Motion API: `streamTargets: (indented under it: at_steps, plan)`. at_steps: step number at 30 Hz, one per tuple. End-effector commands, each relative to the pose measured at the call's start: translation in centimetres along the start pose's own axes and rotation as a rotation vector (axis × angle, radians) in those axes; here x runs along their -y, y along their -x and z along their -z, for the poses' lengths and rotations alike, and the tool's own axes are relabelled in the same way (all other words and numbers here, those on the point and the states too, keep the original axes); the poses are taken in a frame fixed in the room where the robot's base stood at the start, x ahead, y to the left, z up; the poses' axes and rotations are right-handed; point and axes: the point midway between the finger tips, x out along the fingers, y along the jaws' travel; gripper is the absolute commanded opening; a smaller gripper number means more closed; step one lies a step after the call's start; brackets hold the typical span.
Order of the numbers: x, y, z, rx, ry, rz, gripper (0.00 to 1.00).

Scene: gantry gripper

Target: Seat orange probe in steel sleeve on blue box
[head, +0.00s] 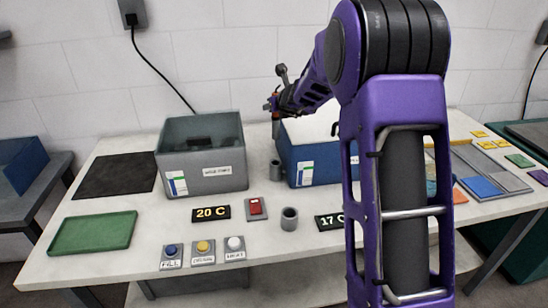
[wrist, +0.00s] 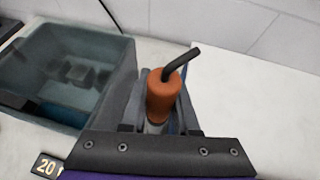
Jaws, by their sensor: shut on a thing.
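The orange probe (wrist: 163,96) has a black bent cable at its top and a grey lower part. My gripper (wrist: 158,118) is shut on it; in the head view my gripper (head: 273,104) is above the left edge of the blue box (head: 312,164). The probe looks roughly upright in the head view, its grey end pointing down. A grey steel sleeve (head: 276,176) stands against the left side of the blue box, below the probe and apart from it. The sleeve is hidden in the wrist view. My arm covers the right part of the box.
A grey open box (head: 202,180) stands just left of the sleeve. A loose grey cup (head: 289,219) stands in front, near displays and buttons. A green tray (head: 92,233) and a dark mat (head: 115,175) lie at left. Coloured tiles (head: 482,187) lie at right.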

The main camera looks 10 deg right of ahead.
Motion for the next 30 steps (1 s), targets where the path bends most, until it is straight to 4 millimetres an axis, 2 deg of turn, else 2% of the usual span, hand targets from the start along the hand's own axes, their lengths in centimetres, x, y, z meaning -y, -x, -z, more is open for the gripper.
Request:
streamTargets:
  at_steps: [1, 3, 8, 15, 30]
  plan:
    - [-0.1, -0.9, 1.7, -0.003, -0.001, -0.001, 0.00]
    - [-0.1, -1.5, 2.7, -0.003, 0.001, -0.002, 0.00]
    - [-0.1, -2.1, 3.9, -0.002, 0.001, -0.002, 0.00]
    - [-0.1, -3.6, 6.7, -0.002, 0.002, -0.002, 0.00]
    - [-0.1, -4.1, 7.5, 0.000, 0.001, -0.001, 0.00]
